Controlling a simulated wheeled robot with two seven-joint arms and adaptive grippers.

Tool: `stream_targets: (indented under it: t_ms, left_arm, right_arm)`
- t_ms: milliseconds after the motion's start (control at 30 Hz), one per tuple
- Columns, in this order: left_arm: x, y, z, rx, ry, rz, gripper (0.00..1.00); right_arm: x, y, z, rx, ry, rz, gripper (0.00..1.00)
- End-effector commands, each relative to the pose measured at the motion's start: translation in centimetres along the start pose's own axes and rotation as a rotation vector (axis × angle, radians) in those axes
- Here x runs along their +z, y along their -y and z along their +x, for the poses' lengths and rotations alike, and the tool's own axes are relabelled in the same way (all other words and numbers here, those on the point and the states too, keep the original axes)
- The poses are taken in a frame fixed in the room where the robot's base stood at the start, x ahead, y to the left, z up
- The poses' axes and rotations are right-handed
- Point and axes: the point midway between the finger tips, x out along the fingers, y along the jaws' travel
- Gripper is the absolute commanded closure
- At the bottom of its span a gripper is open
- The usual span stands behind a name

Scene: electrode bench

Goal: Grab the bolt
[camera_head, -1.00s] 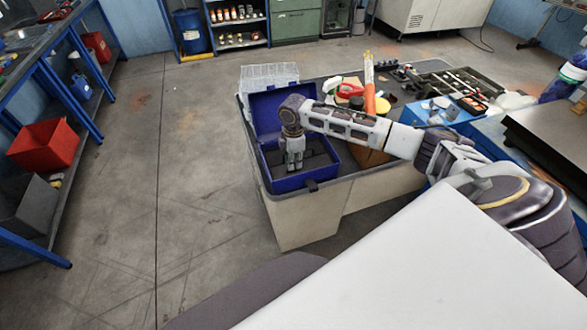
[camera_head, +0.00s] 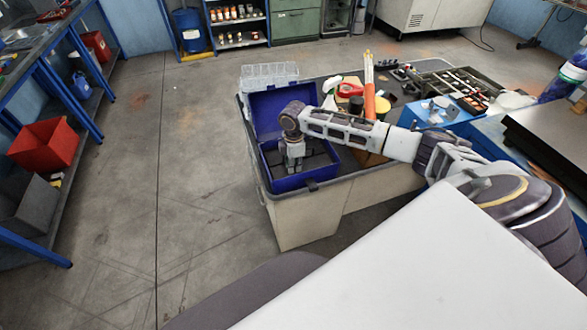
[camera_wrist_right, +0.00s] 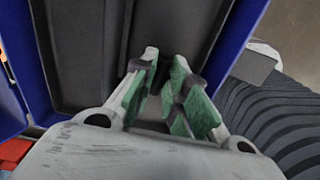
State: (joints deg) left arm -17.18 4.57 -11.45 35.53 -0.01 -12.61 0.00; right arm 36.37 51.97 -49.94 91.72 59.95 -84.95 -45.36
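I cannot make out a bolt in either view. My right gripper (camera_head: 294,168) points down inside an open blue toolbox (camera_head: 300,184). In the right wrist view, its two green-padded fingers (camera_wrist_right: 165,62) stand apart with a narrow gap, and I see nothing held between them. Below them is the dark toolbox floor (camera_wrist_right: 88,50), with a raised divider beside the fingers. The blue toolbox wall (camera_wrist_right: 230,30) runs to their right. The palm hides the near part of the box. My left gripper is not in view.
The toolbox stands on the left end of a grey workbench (camera_head: 345,182). A clear plastic organizer (camera_head: 268,76) is behind it. The floor at left is open.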

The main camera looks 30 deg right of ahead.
Motion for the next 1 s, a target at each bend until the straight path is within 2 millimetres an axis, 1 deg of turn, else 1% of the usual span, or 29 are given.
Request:
stream_targets:
  t_ms: [267,467,667,800,1000]
  left_arm:
    - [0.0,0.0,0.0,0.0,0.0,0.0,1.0]
    - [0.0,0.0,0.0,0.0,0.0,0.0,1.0]
    - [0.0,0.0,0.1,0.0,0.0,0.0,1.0]
    - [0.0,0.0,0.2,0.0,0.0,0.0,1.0]
    - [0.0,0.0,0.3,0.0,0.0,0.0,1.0]
  right_arm:
    - [0.0,0.0,-0.1,0.001,0.0,0.0,1.0]
    - [0.0,-0.1,-1.2,0.002,-0.002,0.0,1.0]
    - [0.0,-0.1,-3.6,0.002,-0.001,0.0,1.0]
    - [0.0,-0.1,-5.8,0.003,-0.001,0.0,1.0]
    - [0.0,-0.1,-8.5,0.002,-0.001,0.0,1.0]
